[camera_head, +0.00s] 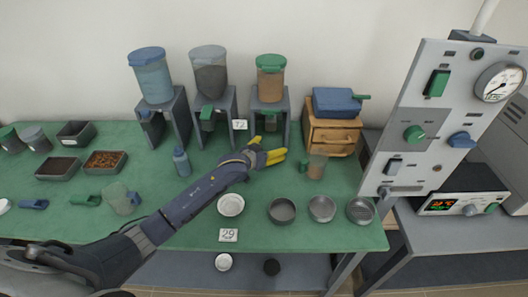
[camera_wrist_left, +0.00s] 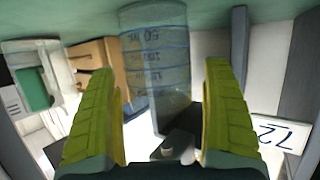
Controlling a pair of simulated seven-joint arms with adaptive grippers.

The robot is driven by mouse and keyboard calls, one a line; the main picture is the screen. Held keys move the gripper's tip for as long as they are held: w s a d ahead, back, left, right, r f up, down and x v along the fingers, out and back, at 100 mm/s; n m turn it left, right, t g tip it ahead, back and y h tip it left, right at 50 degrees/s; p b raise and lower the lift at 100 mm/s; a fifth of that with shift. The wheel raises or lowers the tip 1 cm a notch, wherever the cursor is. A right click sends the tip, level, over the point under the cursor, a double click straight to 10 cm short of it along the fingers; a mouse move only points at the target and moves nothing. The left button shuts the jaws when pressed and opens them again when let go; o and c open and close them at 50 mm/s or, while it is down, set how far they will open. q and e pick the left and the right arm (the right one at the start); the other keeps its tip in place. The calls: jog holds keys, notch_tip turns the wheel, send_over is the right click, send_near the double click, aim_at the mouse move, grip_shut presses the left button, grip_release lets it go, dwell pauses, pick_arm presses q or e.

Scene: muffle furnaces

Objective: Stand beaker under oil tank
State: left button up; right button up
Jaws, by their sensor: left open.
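A clear graduated beaker (camera_wrist_left: 155,60) stands on the green table top in the left wrist view, which is upside down. It is between or just beyond the yellow fingers of my left gripper (camera_wrist_left: 165,120), with a visible gap on both sides. In the head view my left gripper (camera_head: 270,153) is open in front of the stand of the green-lidded tank (camera_head: 271,80), which holds brownish contents. The beaker is hard to make out there. Which tank holds oil cannot be read. My right gripper is not in view.
A grey-lidded tank (camera_head: 209,75) and a blue-lidded tank (camera_head: 151,78) stand to the left. A vessel with a green handle (camera_head: 317,166) stands right of my gripper, before wooden drawers (camera_head: 331,136).

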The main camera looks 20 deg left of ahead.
pick_arm(q)
jog(key=v, duration=1.2)
